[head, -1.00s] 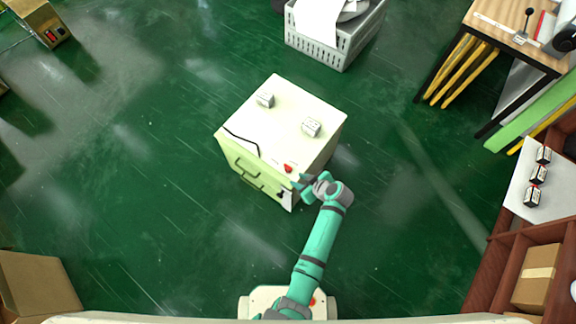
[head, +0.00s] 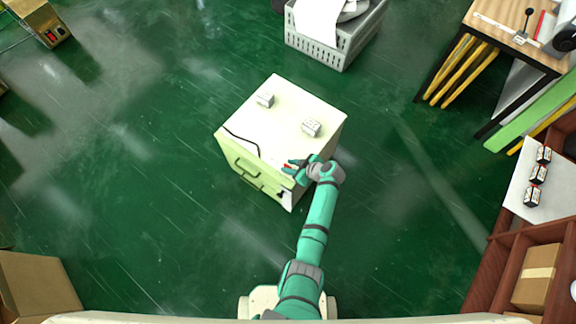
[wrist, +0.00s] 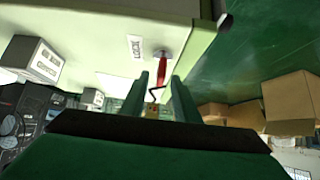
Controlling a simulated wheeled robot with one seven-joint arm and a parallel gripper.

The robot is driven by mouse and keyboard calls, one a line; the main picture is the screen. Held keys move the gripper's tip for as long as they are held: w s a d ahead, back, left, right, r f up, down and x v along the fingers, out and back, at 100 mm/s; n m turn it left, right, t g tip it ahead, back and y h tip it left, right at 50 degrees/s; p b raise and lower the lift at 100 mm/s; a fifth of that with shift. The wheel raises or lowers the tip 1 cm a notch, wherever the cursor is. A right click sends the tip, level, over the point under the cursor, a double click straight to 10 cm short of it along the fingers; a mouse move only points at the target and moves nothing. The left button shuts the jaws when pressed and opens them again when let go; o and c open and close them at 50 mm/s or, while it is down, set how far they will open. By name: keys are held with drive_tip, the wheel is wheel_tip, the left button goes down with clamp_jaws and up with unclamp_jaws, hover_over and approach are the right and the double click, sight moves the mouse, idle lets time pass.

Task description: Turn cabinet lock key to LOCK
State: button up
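The cream and pale green cabinet (head: 262,125) stands on the floor, its drawer handles facing the lower left. A red key (head: 287,167) is at the cabinet top's near edge. In the wrist view the red key (wrist: 162,66) is long and narrow, beside a small white label (wrist: 135,48) that seems to read LOCK. My gripper (head: 294,169) is over that corner of the cabinet. In the wrist view the two fingers of my gripper (wrist: 161,88) are apart, with the key in line with the gap between them. Whether they touch it cannot be told.
Two small white boxes (head: 265,100) (head: 312,128) stand on the cabinet top, away from the key. A black line runs along the top's left edge. Green floor around the cabinet is clear. A grey crate (head: 318,50) stands behind, a shelf unit (head: 500,265) to the right.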

drive_tip(key=shift+w+a+f, duration=0.3)
drive_tip(key=shift+a+f, duration=0.15)
drive_tip(key=shift+f, duration=0.05)
drive_tip(key=shift+c, duration=0.3)
clamp_jaws()
drive_tip(key=shift+m+t, duration=0.3)
drive_tip(key=shift+m, duration=0.1)
drive_tip(key=m+t+h, duration=0.2)
drive_tip(key=m+h, duration=0.1)
drive_tip(key=m, duration=0.1)
drive_tip(key=shift+s, duration=0.1)
drive_tip(key=m+t+h, duration=0.1)
drive_tip(key=m+h, duration=0.2)
drive_tip(key=m, duration=0.1)
drive_tip(key=shift+m, duration=0.3)
drive_tip(key=shift+m+h, duration=2.1)
drive_tip(key=shift+m, duration=0.4)
drive_tip(key=shift+m+g+h, duration=0.7)
drive_tip(key=shift+m+h, duration=0.4)
drive_tip(key=shift+m, duration=0.6)
